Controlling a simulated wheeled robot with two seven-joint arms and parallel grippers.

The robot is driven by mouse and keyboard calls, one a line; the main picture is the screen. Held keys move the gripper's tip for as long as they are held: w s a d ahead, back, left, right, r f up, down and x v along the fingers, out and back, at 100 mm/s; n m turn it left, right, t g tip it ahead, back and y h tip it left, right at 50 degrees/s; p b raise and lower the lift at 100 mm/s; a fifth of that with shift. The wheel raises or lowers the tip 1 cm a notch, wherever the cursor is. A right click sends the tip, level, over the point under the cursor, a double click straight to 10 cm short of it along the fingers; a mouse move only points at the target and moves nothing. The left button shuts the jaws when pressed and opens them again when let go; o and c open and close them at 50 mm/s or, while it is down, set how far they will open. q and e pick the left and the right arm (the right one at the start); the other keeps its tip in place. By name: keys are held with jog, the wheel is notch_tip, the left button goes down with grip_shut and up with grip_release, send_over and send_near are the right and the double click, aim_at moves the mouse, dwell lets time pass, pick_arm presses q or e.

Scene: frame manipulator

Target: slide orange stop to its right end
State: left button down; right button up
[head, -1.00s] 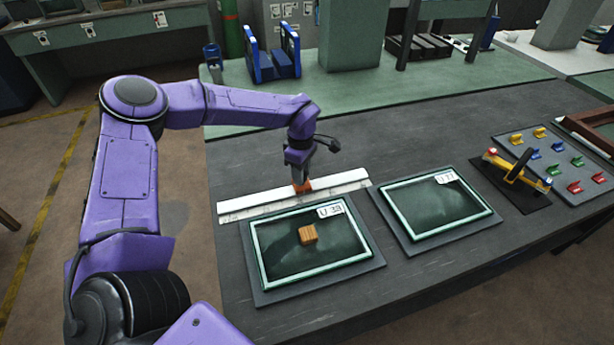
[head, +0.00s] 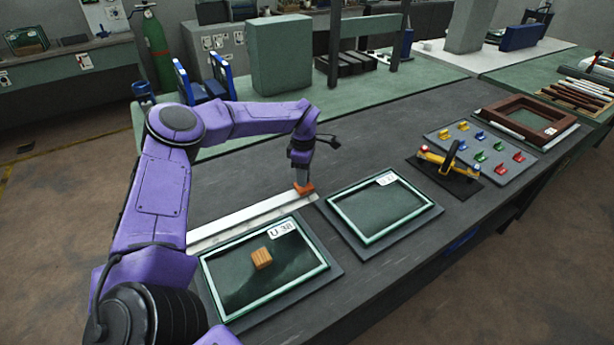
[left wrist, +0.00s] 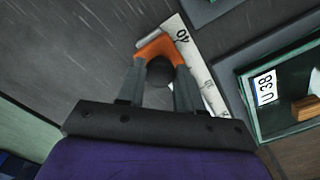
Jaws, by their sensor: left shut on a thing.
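The orange stop (head: 304,188) sits on the pale ruler-like rail (head: 235,224), close to the rail's right end. My left gripper (head: 302,182) comes down from above and is shut on the stop. In the left wrist view the orange stop (left wrist: 158,46) shows between and beyond the gripper's two fingers (left wrist: 160,75). The rail shows there too, with the number 40 (left wrist: 182,37) beside the stop and a short piece of rail past it. The exact contact with the rail's end is hard to tell. My right gripper is not in view.
A framed tray marked U 38 (head: 209,279) holding a wooden block (head: 261,258) lies in front of the rail. Another framed tray (head: 337,200) lies to its right. A yellow-handled tool on a black plate (head: 460,187) and a board of coloured clips (head: 510,170) stand farther right.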

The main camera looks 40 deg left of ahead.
pick_arm(q)
jog(key=shift+w+r, duration=0.1)
jog(key=shift+r, duration=0.05)
jog(key=c, duration=0.7)
grip_release()
jog(key=shift+w, duration=0.1)
jog(key=shift+c, duration=0.2)
jog(key=shift+w, duration=0.1)
notch_tip(320, 180, up, 10)
jog(key=b, duration=0.2)
jog(key=shift+r, duration=0.15)
jog(key=shift+d, duration=0.1)
